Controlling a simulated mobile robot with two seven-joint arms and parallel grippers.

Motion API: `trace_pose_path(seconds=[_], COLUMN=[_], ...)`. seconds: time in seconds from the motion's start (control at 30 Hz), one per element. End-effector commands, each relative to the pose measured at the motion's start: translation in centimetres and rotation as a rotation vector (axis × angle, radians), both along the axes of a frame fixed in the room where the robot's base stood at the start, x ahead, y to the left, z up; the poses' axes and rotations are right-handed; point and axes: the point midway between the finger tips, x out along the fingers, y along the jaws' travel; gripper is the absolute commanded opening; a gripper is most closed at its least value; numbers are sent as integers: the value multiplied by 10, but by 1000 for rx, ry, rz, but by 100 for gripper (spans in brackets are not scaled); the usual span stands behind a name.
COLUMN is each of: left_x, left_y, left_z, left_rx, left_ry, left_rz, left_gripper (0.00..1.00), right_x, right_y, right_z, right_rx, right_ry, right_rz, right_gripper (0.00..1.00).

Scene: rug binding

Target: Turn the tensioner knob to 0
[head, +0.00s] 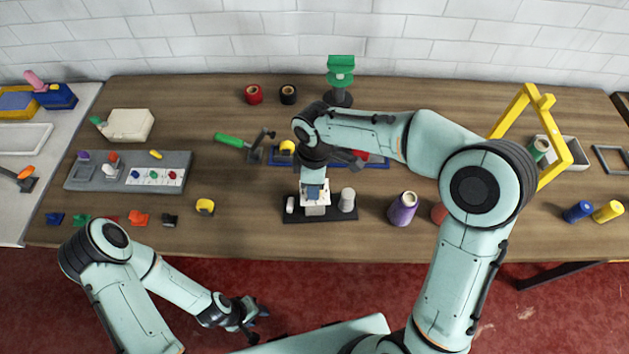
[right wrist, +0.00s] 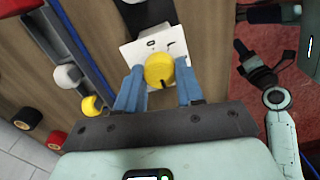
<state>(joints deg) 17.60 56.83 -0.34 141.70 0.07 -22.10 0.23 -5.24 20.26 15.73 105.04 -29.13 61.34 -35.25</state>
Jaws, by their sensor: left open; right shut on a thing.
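The tensioner knob is a round yellow knob (right wrist: 158,67) with a black pointer mark on its edge nearest my wrist. It sits on a white plate (right wrist: 131,52) with small black markings, too small to read. My right gripper (right wrist: 159,76) has its two blue fingers on either side of the knob and is shut on it. In the head view my right gripper (head: 314,189) points down at the white plate (head: 315,211) and hides the knob. My left gripper (head: 252,313) is open and empty, low in front of the table, away from the knob.
The plate stands on a black base (head: 320,218) with a pale cylinder (head: 347,200) at its right. A purple thread cone (head: 403,208) stands further right. A green-handled tool (head: 232,141) and a grey panel (head: 100,180) lie left.

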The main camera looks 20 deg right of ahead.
Motion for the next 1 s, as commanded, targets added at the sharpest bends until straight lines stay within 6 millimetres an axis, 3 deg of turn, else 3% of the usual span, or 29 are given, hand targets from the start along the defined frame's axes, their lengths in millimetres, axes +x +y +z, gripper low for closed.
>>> trace_pose_path(seconds=[0.33, 0.37, 0.43, 0.77, 0.87, 1.0], left_x=[0, 0, 0, 0, 2, 6], left_y=[0, 0, 0, 0, 0, 0], left_z=[0, 0, 0, 0, 2, 6], left_rx=[0, 0, 0, 0, 0, 0], left_ry=[0, 0, 0, 0, -2, -7], left_rz=[0, 0, 0, 0, 0, 0], left_gripper=[43, 43, 43, 43, 43, 43], right_x=[-1, -1, -1, 0, 1, 2], right_y=[0, 0, 0, 0, 0, 0], right_z=[0, 0, 0, 2, 11, 37], right_rx=[1, 1, 0, 0, 0, 1], right_ry=[2, 2, 2, 1, -2, -6], right_rz=[2, 2, 2, 1, 1, 2], right_gripper=[6, 40, 63, 63, 63, 63])
